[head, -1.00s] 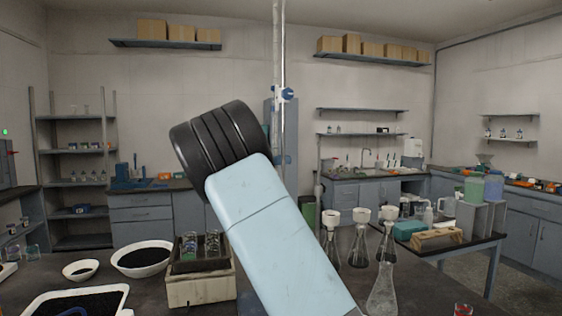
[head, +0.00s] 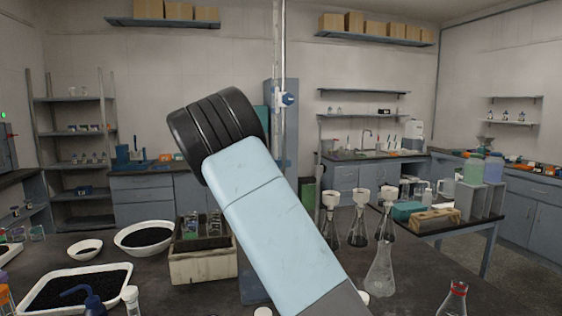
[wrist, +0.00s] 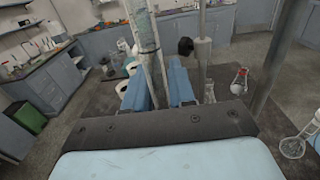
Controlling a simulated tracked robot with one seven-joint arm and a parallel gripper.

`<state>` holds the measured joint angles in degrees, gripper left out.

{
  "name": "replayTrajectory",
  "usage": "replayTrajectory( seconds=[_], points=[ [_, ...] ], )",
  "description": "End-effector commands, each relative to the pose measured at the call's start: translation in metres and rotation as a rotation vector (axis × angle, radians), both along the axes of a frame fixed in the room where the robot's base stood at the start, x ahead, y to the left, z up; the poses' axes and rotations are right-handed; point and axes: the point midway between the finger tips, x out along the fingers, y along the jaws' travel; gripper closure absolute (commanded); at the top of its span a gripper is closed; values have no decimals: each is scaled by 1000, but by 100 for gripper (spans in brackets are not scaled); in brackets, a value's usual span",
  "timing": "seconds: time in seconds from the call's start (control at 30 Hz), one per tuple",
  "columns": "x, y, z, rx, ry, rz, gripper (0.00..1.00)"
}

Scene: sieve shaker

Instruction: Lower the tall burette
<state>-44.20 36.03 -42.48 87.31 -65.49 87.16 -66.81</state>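The tall burette (head: 278,45) is a thin upright tube at the top middle of the head view, with a blue tap-like fitting (head: 287,99) partway down. My own arm hides part of what lies below. In the wrist view a translucent tube, which looks like the burette (wrist: 146,38), runs down between the two blue fingers of my gripper (wrist: 160,88). The fingers appear closed on it from both sides. My gripper is hidden behind my arm in the head view.
Flasks with white funnels (head: 359,225) stand right of my arm. A red-capped flask (head: 456,298) is front right.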

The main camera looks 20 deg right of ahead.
Motion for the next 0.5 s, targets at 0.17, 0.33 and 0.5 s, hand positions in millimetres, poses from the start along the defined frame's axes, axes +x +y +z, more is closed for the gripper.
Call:
replayTrajectory(
  seconds=[0.17,0.33,0.5],
  points=[
    [0,0,1,-1,-1,0,59],
    [0,0,1,-1,-2,0,59],
    [1,6,2,-1,-2,2,59]
  ],
)
